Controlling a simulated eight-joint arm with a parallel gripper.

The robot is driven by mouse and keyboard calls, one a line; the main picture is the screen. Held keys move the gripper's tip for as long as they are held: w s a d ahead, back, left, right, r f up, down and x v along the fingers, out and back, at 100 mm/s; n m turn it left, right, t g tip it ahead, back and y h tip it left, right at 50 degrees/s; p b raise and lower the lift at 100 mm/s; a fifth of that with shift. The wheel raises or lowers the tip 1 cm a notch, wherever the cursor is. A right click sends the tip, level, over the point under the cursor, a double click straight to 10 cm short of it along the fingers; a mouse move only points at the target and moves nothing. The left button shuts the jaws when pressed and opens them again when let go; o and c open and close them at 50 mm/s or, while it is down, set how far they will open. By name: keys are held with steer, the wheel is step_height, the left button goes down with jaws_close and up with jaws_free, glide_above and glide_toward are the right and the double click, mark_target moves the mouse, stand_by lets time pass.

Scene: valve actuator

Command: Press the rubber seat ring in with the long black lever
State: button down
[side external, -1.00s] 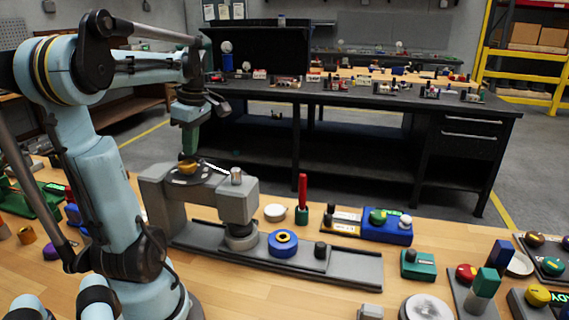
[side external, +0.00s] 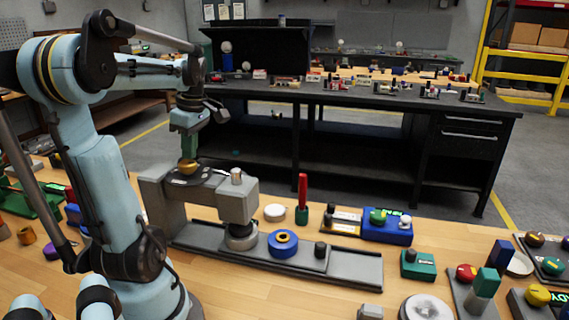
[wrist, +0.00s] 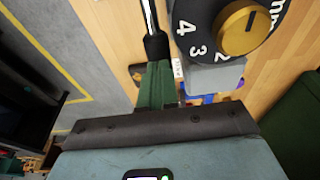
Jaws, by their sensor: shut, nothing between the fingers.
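The grey press (side external: 237,205) stands on a rail behind my arm, with a dark numbered dial and a gold knob (side external: 188,167) on top. The knob also shows in the wrist view (wrist: 245,28). A silver rod with a black end (wrist: 157,46), which looks like the lever, lies beside the dial. My gripper (side external: 189,155) is shut and empty, pointing down by the dial; its green fingers (wrist: 156,68) appear close to the black end, contact unclear. I cannot make out the rubber seat ring.
A blue ring-shaped part (side external: 283,243) and a black-knobbed piece (side external: 320,248) sit on the rail to the right. A red upright handle (side external: 302,190) and a white disc (side external: 275,212) stand behind. Blue and green fixtures crowd the right of the bench.

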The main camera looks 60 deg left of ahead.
steer(key=shift+f, duration=0.2)
stand_by(0.5)
steer(key=shift+f, duration=0.35)
steer(key=shift+s+a+f, duration=0.1)
steer(key=shift+s+f, duration=0.05)
steer(key=shift+f, duration=1.05)
stand_by(0.7)
steer(key=shift+f, duration=0.15)
stand_by(0.6)
steer(key=shift+w+d+r, duration=0.3)
steer(key=shift+w+r, duration=0.05)
steer(key=shift+r, duration=1.35)
steer(key=shift+w+d+r, duration=0.3)
steer(key=shift+d+r, duration=0.05)
steer(key=shift+r, duration=1.35)
steer(key=shift+w+d+r, duration=0.3)
steer(key=shift+w+r, duration=0.05)
steer(key=shift+r, duration=1.35)
